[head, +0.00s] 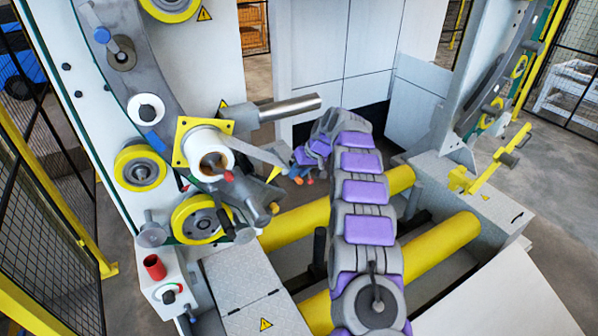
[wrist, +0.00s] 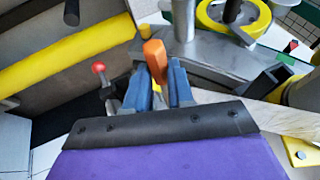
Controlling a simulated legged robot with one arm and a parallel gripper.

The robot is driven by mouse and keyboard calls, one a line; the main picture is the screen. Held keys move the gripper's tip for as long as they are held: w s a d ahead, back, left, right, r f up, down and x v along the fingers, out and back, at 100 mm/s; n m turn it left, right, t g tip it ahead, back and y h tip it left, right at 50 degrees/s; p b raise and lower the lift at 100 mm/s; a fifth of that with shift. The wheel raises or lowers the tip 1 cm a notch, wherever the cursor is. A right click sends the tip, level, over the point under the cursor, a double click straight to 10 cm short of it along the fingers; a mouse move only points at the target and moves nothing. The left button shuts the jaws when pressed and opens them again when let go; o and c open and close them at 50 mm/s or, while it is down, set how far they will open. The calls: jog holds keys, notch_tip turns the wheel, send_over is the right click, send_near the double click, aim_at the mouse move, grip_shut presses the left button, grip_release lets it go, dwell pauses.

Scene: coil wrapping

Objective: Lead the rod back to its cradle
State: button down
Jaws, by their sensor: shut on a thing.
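My gripper (wrist: 159,78) is shut, with an orange piece (wrist: 154,57) between its two blue-grey fingers. In the head view my gripper (head: 297,174) is at the end of my purple and grey arm, just right of the machine's grey pointed arm with a yellow tip (head: 273,174). Small orange bits show by the fingers there. I cannot tell how much of the rod is the orange piece, as the fingers and wrist hide the rest. A red-ball lever (wrist: 99,69) is left of the fingers in the wrist view. I cannot identify the cradle for certain.
The wrapping machine's ring (head: 145,100) with yellow rollers (head: 199,219) stands at left. A steel bar (head: 290,107) sticks out above my gripper. Yellow floor rollers (head: 440,248) lie under my arm.

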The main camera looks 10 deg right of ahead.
notch_tip(320, 180, down, 8)
jog(key=s+a+b, duration=0.1)
jog(key=a+b, duration=0.2)
jog(key=b, duration=0.1)
jog(key=shift+b, duration=0.4)
dwell(0.3)
jog(key=shift+s+d, duration=0.1)
dwell(0.6)
jog(key=a+f+b, duration=0.2)
jog(key=f+b, duration=0.1)
jog(key=f, duration=0.2)
jog(key=s+a+f+b, duration=0.1)
jog(key=f+b, duration=0.2)
jog(key=f, duration=0.3)
jog(key=shift+s+a, duration=0.25)
jog(key=shift+a, duration=0.1)
dwell(0.6)
jog(key=shift+b, duration=0.3)
dwell(0.5)
jog(key=shift+s+a+f+b, duration=0.2)
jog(key=shift+a+f+b, duration=0.25)
jog(key=shift+f, duration=0.35)
jog(key=shift+s+a+f+b, duration=0.15)
jog(key=shift+a+f+b, duration=0.25)
jog(key=shift+f, duration=0.4)
jog(key=shift+s+a+f+b, duration=0.2)
jog(key=shift+a+f+b, duration=0.25)
jog(key=shift+f, duration=0.35)
